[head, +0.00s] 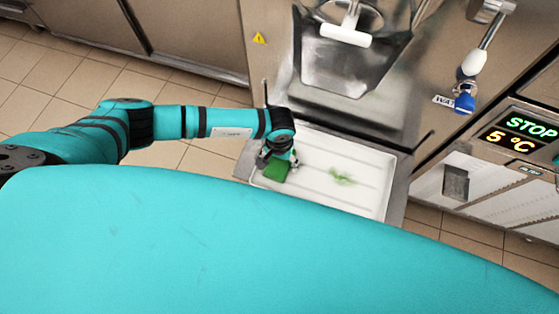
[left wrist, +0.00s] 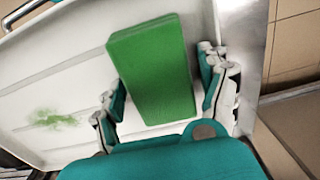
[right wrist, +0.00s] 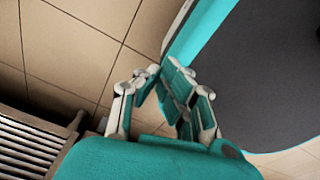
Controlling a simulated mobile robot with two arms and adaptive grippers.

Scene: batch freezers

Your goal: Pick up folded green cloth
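The folded green cloth (head: 274,171) is a flat green block at the left end of the white tray (head: 318,188). In the left wrist view the cloth (left wrist: 152,65) lies between the two fingers of my left gripper (left wrist: 164,90). The fingers stand apart on either side of it, and a gap shows on the right side. In the head view my left gripper (head: 278,158) is right at the cloth and partly covers it. My right gripper (right wrist: 162,72) shows in the right wrist view, with its fingertips close together and nothing between them, over the tiled floor.
A green smear (head: 342,177) marks the tray floor right of the cloth. The freezer front (head: 352,65) with its white handle (head: 344,35) rises behind the tray. A blue-tipped tap (head: 463,102) and a lit display (head: 520,133) are at right.

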